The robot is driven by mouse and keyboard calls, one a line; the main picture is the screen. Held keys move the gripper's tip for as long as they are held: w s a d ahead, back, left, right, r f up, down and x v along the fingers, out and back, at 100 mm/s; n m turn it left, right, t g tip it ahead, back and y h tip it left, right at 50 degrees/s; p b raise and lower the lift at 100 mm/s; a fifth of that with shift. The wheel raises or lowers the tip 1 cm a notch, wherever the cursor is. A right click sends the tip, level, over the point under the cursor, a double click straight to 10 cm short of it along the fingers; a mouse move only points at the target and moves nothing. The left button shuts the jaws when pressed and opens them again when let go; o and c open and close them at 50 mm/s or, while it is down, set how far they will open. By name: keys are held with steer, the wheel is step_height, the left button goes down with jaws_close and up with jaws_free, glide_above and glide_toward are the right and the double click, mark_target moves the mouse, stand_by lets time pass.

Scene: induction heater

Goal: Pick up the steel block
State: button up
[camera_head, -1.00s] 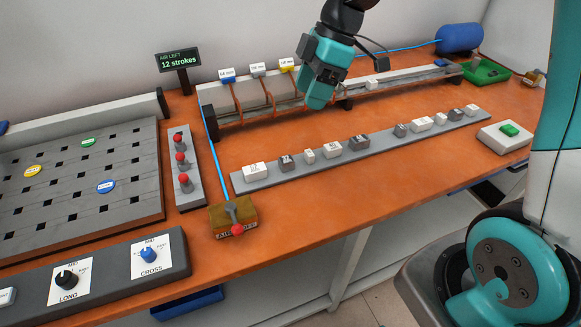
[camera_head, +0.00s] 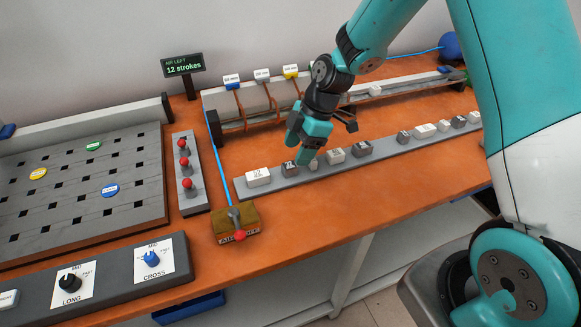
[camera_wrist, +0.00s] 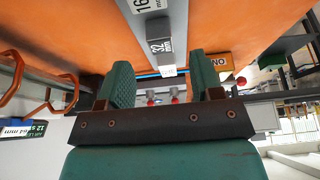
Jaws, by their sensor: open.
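Dark grey and white blocks stand in a row on a long grey rail (camera_head: 385,151); I cannot tell for sure which is the steel block. A dark grey block (camera_head: 290,168) is near the rail's left end, beside a white block (camera_head: 258,177). My gripper (camera_head: 303,158) is open and empty above the left part of the rail, and partly hides a small pale block (camera_head: 313,165). In the wrist view, a grey block marked 32 mm (camera_wrist: 159,46) shows beyond and between the open fingers of my gripper (camera_wrist: 160,62).
An air box with a red knob (camera_head: 236,224) stands at the front of the orange table, near the rail's left end. A panel with red knobs (camera_head: 189,172) is to the left. A long rack (camera_head: 258,103) runs behind the row. Bare table lies in front of the rail.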

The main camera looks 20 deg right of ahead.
mark_target(290, 165)
steer(key=x, duration=0.4)
steer(key=shift+a+f+p, duration=0.15)
steer(key=shift+f+p, duration=0.05)
steer(key=shift+p, duration=0.2)
steer(key=shift+c, duration=0.4)
jaws_close()
steer(key=c, duration=1)
jaws_free()
